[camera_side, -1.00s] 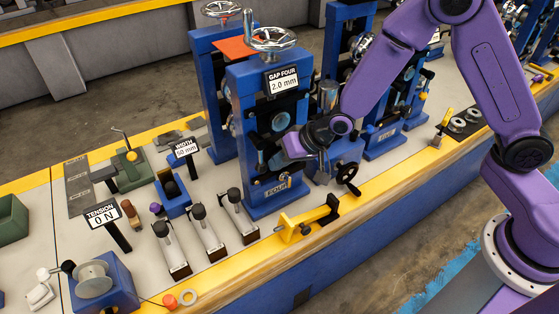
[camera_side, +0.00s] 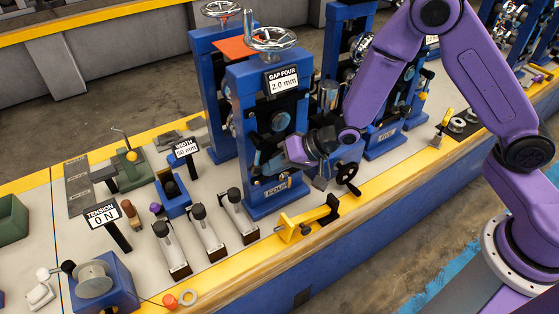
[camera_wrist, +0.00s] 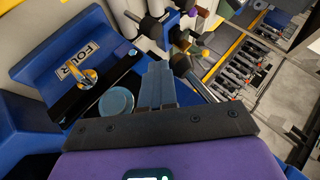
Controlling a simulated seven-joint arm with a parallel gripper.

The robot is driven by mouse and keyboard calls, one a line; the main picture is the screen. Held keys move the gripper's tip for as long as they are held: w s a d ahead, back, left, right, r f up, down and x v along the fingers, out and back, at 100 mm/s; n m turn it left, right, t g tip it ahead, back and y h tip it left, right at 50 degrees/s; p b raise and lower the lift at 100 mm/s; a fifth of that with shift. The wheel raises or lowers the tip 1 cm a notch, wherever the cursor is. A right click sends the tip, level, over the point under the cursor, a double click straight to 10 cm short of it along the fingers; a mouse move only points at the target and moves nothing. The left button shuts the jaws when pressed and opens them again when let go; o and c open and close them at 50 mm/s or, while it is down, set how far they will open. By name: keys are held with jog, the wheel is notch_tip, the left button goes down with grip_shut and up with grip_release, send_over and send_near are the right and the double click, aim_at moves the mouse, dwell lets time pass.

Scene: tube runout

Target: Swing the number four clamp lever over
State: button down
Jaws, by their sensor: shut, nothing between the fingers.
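The blue number four stand (camera_side: 237,88) carries a GAP FOUR sign reading 2.0 mm and a FOUR plate (camera_side: 276,188). My gripper (camera_side: 272,164) is at the lower front of this stand, and its purple wrist hides part of the stand. In the wrist view my gripper (camera_wrist: 157,84) has its grey fingers together and empty. A dark-ended rod (camera_wrist: 181,66) lies just right of the fingertips; I cannot tell whether it is the clamp lever or whether they touch. The FOUR plate (camera_wrist: 80,65) and a pale blue disc (camera_wrist: 116,102) are left of the fingers.
A handwheel (camera_side: 270,40) tops the stand. A small black crank wheel (camera_side: 347,173) and a yellow-and-black bracket (camera_side: 308,218) are to the right and in front. Another blue stand is close behind on the right.

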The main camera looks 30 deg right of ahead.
jog(key=a+r+m+t+y, duration=0.2)
jog(key=a+m+y, duration=0.1)
jog(key=a+y, duration=0.4)
jog(key=shift+a+r+y, duration=0.15)
jog(key=shift+a+y, duration=0.15)
jog(key=shift+a, duration=0.05)
dwell(0.4)
jog(key=shift+a, duration=0.1)
dwell(0.6)
jog(key=s+d+f, duration=0.5)
jog(key=d, duration=0.4)
jog(key=shift+s+f, duration=0.35)
